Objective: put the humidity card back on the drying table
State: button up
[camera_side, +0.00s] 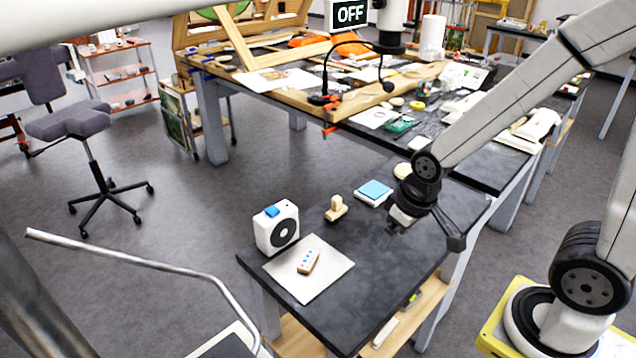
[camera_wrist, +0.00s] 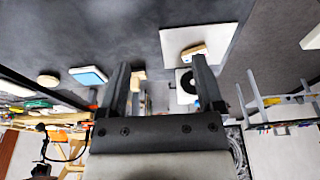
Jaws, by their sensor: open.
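A small tan-edged piece with a pale face and a row of blue dots (camera_side: 308,261), which looks like the humidity card, lies on a white square sheet (camera_side: 330,272). The sheet rests on the front of a dark-topped table (camera_side: 375,262), seemingly the drying table. In the wrist view the piece (camera_wrist: 194,52) shows edge-on over the sheet (camera_wrist: 225,35), its dots not visible. My gripper (camera_side: 428,228) is open and empty above the table's right side, well apart from the piece. Its two fingers (camera_wrist: 162,88) also show in the wrist view.
A white fan box (camera_side: 276,228) stands just behind the sheet. A wooden stamp-like block (camera_side: 336,208) and a blue-topped pad (camera_side: 374,192) lie farther back. The dark tabletop between sheet and gripper is clear. A cluttered bench (camera_side: 480,172) adjoins behind.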

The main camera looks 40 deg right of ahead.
jog(key=m+g+y, duration=0.3)
jog(key=m+g, duration=0.1)
jog(key=m, duration=1)
send_near(309, 258)
jog(key=shift+s+a+f, duration=0.1)
jog(key=shift+a+f, duration=0.15)
jog(key=shift+f, duration=0.2)
jog(key=shift+n, duration=0.3)
jog(key=shift+x, duration=3.9)
grip_shut()
